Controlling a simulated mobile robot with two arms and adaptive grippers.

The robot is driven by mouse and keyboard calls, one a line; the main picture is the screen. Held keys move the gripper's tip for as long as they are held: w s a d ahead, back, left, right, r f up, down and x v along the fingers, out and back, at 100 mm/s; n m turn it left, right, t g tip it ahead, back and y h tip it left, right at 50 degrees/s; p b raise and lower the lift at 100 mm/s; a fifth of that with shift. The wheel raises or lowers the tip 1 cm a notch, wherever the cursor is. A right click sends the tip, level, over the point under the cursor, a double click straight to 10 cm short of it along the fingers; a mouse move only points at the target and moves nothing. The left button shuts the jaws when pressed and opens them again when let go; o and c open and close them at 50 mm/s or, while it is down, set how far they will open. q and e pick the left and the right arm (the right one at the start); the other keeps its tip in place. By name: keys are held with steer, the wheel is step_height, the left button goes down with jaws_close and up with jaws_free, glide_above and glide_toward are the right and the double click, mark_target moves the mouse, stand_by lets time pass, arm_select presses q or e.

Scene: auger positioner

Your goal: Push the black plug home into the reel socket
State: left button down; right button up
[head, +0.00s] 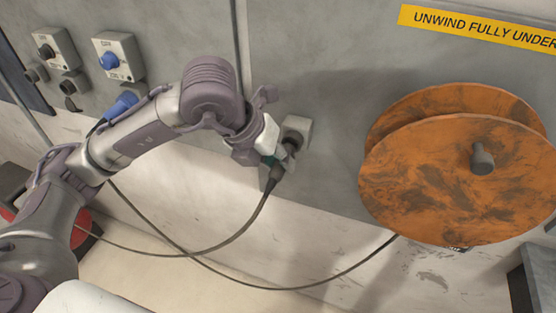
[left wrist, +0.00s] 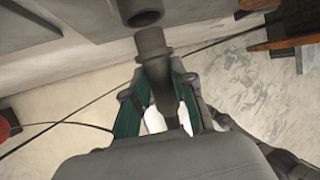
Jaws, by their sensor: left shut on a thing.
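The black plug (left wrist: 152,45) is held between the green-lined fingers of my left gripper (left wrist: 157,82). Its nose points at the dark round reel socket (left wrist: 138,12). A small gap shows between them, and the socket looks slightly left of the plug's line. In the head view my left gripper (head: 272,158) is shut on the plug (head: 289,146) just below and left of the grey socket box (head: 297,129) on the wall. The socket mouth is mostly hidden there by the plug. The plug's cable (head: 268,192) hangs below the gripper. My right gripper is not in view.
A rusty orange cable reel (head: 430,185) sticks out to the right of the socket. Wall outlets, including a blue one (head: 118,57), and a blue plug (head: 121,105) are at upper left. Loose cable (head: 315,287) loops below; a yellow sign (head: 480,28) is above the reel.

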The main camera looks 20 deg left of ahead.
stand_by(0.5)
arm_select(q)
steer(key=shift+b, duration=0.3)
steer(key=shift+w, duration=0.3)
stand_by(0.3)
steer(key=shift+w, duration=0.35)
steer(key=shift+w+b, duration=0.55)
steer(key=shift+w, duration=0.45)
steer(key=c, duration=0.9)
jaws_free()
